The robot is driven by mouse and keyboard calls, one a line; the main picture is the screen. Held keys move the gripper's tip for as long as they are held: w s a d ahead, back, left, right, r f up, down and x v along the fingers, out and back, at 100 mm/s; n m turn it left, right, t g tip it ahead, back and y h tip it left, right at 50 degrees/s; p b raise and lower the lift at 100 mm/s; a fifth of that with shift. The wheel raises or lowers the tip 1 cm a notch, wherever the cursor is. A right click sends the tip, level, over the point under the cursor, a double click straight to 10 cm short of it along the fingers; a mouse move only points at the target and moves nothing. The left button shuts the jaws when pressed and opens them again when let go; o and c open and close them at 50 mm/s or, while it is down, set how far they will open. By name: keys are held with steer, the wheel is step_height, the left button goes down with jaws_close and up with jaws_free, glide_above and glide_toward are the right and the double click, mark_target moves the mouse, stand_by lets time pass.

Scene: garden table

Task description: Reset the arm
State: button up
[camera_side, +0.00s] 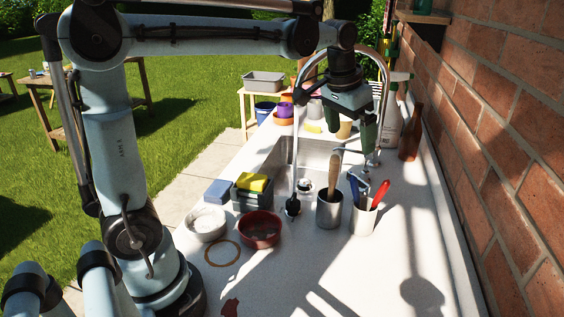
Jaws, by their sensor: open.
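My arm rises at the left and reaches across the top of the view. My gripper (362,128) hangs from it, pointing down above the back part of the white counter (310,270), near the sink and behind the tool cups. Its green fingers are apart and I see nothing between them. Part of the gripper overlaps the tap and the things behind it, so its exact height above the counter is hard to tell.
A sink (312,160) with a tall curved tap lies below. Metal cups of tools (329,211) (363,220), a red bowl (259,230), a white bowl (206,224) and a yellow sponge (252,182) stand nearer. A brown bottle (411,135) stands by the brick wall (500,110). The front right counter is clear.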

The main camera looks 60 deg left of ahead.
steer(key=s+d+f+t, duration=0.1)
steer(key=s+f+t, duration=0.1)
steer(key=s, duration=0.5)
steer(key=s+d+f+t, duration=0.2)
steer(key=s+f, duration=0.3)
steer(key=s, duration=0.1)
steer(key=shift+s+d+f, duration=0.15)
steer(key=shift+s, duration=0.2)
